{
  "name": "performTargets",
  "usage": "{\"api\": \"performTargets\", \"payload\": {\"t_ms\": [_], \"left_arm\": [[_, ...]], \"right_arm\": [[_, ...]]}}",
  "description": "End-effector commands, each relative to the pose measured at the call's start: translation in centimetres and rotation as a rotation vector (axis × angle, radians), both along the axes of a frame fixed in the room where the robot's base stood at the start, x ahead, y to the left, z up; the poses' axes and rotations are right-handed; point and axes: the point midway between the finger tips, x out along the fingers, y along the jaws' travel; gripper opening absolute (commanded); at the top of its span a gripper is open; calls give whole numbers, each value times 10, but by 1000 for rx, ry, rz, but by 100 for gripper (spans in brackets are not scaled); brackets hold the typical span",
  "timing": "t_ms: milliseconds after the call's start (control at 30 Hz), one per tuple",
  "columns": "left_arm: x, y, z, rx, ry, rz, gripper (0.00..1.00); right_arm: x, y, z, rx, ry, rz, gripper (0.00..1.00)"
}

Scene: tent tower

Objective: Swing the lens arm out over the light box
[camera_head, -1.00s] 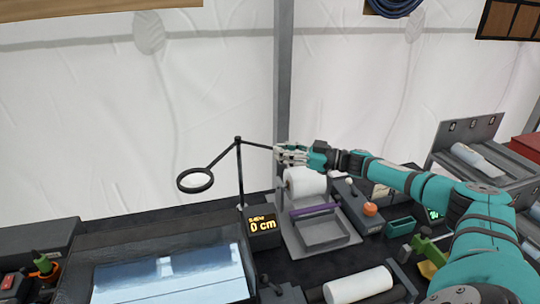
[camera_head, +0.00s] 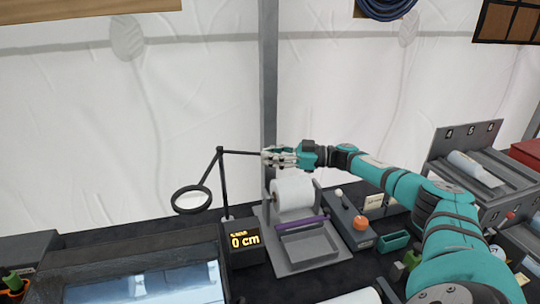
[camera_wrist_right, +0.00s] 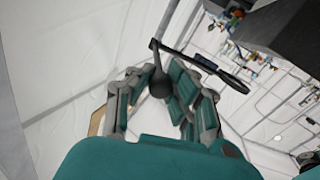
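The lens arm (camera_head: 239,153) is a thin dark rod pivoting on top of an upright post (camera_head: 223,185). Its round black-rimmed lens (camera_head: 191,199) hangs at the left end, showing behind the back edge of the light box. The light box (camera_head: 140,258) is dark-framed with a bright bluish panel, at the lower left and cut by the frame. My right gripper (camera_head: 269,157) is at the rod's right end. My left gripper is not in view.
A tent pole (camera_head: 268,80) rises behind.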

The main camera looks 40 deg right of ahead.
Motion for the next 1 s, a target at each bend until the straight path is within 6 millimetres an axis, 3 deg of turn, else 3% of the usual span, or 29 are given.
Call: {"api": "performTargets", "payload": {"t_ms": [33, 267, 667, 1000], "left_arm": [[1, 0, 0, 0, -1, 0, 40], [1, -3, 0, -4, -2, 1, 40], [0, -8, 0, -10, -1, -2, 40], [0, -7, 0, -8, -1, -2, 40]], "right_arm": [[0, -1, 0, -3, 1, -1, 16], [0, -1, 0, -2, -1, -1, 45], [-8, -9, 0, -3, 0, -2, 45], [-58, -58, -1, -4, 2, -5, 45]]}}
